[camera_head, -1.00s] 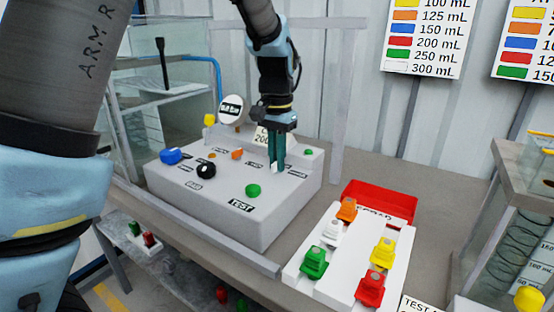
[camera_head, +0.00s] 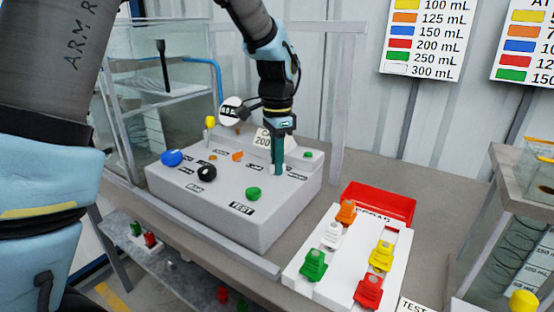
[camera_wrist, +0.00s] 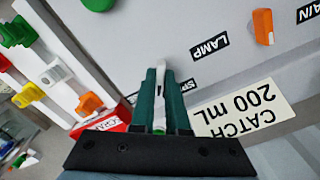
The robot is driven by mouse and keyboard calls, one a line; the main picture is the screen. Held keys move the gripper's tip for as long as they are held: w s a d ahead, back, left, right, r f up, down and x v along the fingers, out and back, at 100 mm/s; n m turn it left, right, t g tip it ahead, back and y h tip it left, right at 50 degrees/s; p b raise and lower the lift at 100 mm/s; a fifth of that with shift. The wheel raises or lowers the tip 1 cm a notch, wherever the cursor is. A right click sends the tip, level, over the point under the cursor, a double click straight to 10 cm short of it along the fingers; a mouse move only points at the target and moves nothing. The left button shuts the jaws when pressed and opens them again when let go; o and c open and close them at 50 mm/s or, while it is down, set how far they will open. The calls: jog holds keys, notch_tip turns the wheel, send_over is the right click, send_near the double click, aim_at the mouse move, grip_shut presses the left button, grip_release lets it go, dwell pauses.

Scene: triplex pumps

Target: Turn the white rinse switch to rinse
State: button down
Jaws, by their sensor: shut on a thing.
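The grey control panel box (camera_head: 225,222) stands on the bench in the head view. My gripper (camera_head: 277,168) reaches down to the back right of its top. In the wrist view my gripper (camera_wrist: 160,95) has its two green fingers shut on a slim white switch (camera_wrist: 159,72), which shows between them and past their tips. The fingers hide most of this switch in the head view. A label beside the fingers is partly covered; only its first letters show. I cannot read which position the switch points to.
Blue (camera_head: 172,158), black (camera_head: 206,173) and green (camera_head: 253,194) knobs stand on the panel. A "CATCH 200 mL" card (camera_wrist: 240,108) is close to my fingers. A white rack (camera_head: 340,262) with coloured pieces and a red tray (camera_head: 385,203) are to the right.

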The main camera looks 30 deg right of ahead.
jog(key=m+p, duration=0.2)
jog(key=m, duration=0.3)
dwell(0.6)
jog(key=c, duration=0.9)
grip_release()
jog(key=shift+r, duration=0.1)
notch_tip(320, 180, up, 11)
jog(key=shift+f+b, duration=0.2)
jog(key=shift+b, duration=0.6)
